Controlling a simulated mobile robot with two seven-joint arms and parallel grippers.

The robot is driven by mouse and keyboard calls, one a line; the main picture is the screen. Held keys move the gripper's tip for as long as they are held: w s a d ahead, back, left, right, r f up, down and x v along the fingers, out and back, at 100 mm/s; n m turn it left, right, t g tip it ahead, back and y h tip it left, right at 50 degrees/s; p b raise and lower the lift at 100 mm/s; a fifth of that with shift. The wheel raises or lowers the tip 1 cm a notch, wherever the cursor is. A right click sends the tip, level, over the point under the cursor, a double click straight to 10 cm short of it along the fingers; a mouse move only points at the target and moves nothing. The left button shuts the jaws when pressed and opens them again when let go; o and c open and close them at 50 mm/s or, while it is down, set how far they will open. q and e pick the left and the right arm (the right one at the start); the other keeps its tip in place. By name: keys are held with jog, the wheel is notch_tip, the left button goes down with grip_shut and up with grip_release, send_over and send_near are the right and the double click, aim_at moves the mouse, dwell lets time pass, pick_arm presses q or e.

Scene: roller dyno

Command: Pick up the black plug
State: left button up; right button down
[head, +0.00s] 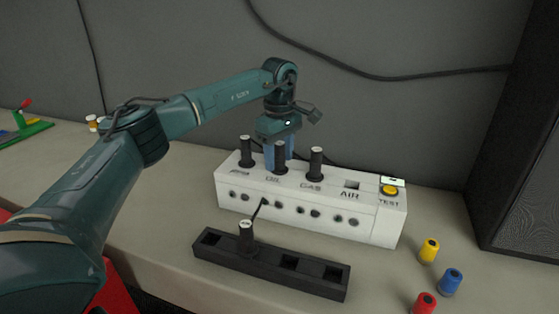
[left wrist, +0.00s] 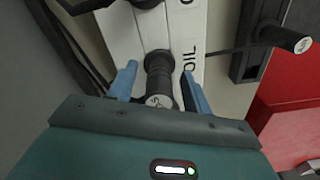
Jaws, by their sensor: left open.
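Several black plugs show. Three stand upright in the top of a white box (head: 300,200), at the left end (head: 246,148), by the OIL label (head: 280,157) and by GAS (head: 316,160). Another black plug (head: 246,231) stands in a black rack (head: 270,261) in front, and also shows in the left wrist view (left wrist: 290,39). My left gripper (head: 279,155) is open over the box at the OIL plug. In the left wrist view, that plug (left wrist: 158,76) lies between its blue fingers (left wrist: 157,84), with gaps on both sides. My right gripper is out of view.
The AIR slot (head: 352,185) on the box is empty, and a yellow TEST button (head: 389,190) is at its right end. Yellow (head: 429,251), blue (head: 451,281) and red (head: 425,303) cylinders stand at the right. A dark cabinet (head: 520,170) bounds the right side. Cables hang on the wall.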

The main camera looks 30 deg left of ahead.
pick_arm(q)
jog(key=shift+c, duration=0.9)
grip_shut()
jog(key=shift+r, duration=0.1)
